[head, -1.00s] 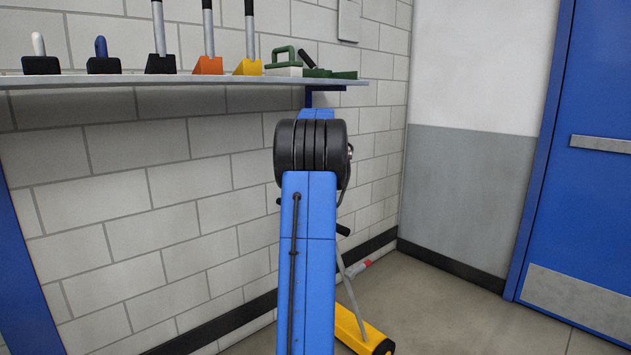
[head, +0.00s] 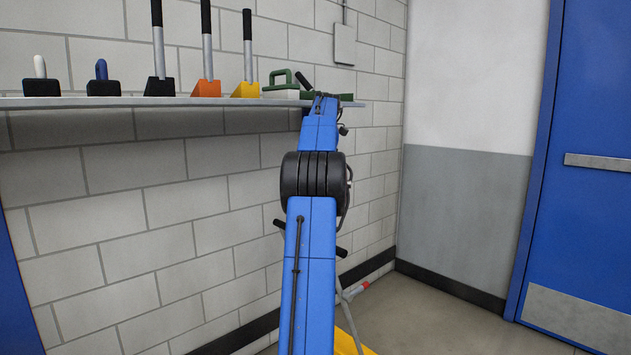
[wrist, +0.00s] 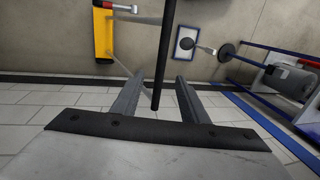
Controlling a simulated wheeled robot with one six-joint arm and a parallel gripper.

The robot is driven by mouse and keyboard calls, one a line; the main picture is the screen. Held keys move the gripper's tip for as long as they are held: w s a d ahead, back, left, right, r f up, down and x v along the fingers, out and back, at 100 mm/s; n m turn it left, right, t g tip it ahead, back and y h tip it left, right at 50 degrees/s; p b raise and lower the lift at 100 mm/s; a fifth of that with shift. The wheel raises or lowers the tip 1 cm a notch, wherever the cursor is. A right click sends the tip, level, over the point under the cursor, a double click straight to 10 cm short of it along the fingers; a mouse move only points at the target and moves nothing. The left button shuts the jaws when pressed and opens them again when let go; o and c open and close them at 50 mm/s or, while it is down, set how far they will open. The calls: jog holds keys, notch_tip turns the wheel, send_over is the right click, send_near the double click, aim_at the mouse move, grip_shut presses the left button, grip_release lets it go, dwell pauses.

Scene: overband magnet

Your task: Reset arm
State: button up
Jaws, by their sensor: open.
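My gripper (wrist: 158,80) is open in the wrist view, its two grey fingers pointing down at the floor and wall base. A thin dark bar (wrist: 164,45) shows between and beyond the fingers; it looks like the handle of the yellow sweeper (wrist: 103,32), and no finger visibly touches it. In the head view my blue arm covers the middle and hides my fingers. The yellow sweeper (head: 350,343) stands on the floor behind my arm, partly hidden, with a black handle end (head: 343,252) showing.
A grey wall shelf (head: 225,101) holds several block-based tools and a green-handled item (head: 281,86); my arm's far end overlaps its right end. A blue door (head: 585,120) stands right. The wrist view shows a white floor plate (wrist: 185,43). Floor at right is clear.

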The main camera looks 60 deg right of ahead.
jog(key=shift+r, duration=0.15)
dwell(0.5)
jog(key=w+a+h, duration=0.1)
jog(key=w+a, duration=0.3)
jog(key=a, duration=0.5)
jog(key=w+a, duration=0.4)
jog(key=a, duration=0.4)
jog(key=a+f+n+h, duration=0.1)
jog(key=a+f+n, duration=0.15)
jog(key=a, duration=1.85)
jog(key=s+a+f+t, duration=0.2)
jog(key=s+a+f, duration=0.7)
jog(key=a+f, duration=0.2)
jog(key=s+a+f+n+t, duration=0.1)
jog(key=s+a+f+t, duration=0.1)
jog(key=s+a+f, duration=0.7)
jog(key=a+f, duration=0.2)
jog(key=a, duration=0.2)
jog(key=shift+s+a+f, duration=0.15)
jog(key=shift+s+f, duration=0.15)
jog(key=shift+f, duration=0.1)
